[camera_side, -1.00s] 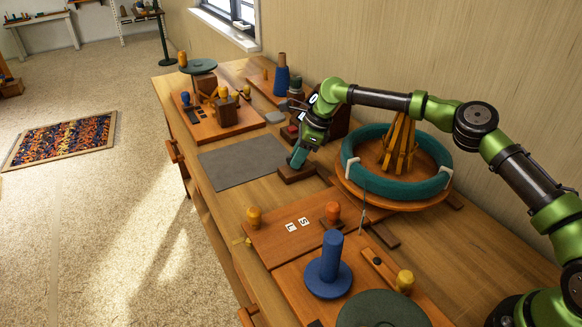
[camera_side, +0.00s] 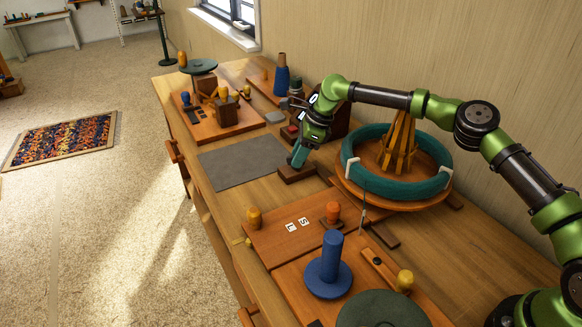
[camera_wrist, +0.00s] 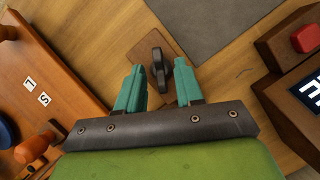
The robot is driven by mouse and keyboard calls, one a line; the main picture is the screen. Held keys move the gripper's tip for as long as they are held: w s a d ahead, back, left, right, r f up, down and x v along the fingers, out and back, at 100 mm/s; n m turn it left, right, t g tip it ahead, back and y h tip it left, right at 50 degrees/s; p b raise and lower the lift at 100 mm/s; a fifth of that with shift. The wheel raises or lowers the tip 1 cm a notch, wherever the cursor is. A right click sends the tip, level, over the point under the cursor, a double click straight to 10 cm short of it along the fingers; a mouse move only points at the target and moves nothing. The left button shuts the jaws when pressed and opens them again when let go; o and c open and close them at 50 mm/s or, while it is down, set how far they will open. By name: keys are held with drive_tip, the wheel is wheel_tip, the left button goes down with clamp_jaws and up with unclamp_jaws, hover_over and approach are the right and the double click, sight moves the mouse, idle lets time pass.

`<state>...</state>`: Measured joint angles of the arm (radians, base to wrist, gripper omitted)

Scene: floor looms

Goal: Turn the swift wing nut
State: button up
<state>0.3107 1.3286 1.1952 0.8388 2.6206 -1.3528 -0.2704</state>
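A dark grey wing nut (camera_wrist: 158,66) stands on a small brown block (camera_wrist: 180,98) in the wrist view. My gripper (camera_wrist: 152,72) has its two teal fingers apart, one on each side of the nut; contact cannot be told. In the side view my gripper (camera_side: 297,157) points down over the brown block (camera_side: 296,175), and the nut is hidden there. A wooden swift frame (camera_side: 398,146) stands inside a teal ring (camera_side: 430,187) on a round wooden base, to the right of my gripper.
A grey mat (camera_side: 240,162) lies left of the block. A dark box with a red button (camera_wrist: 306,38) stands close beside it. A board with letter tiles (camera_side: 270,235), a blue spool (camera_side: 328,268) and an orange peg (camera_side: 333,210) are nearer the camera.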

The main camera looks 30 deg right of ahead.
drive_tip(key=v, duration=1.6)
drive_tip(key=shift+r, duration=0.2)
drive_tip(key=shift+w, duration=0.15)
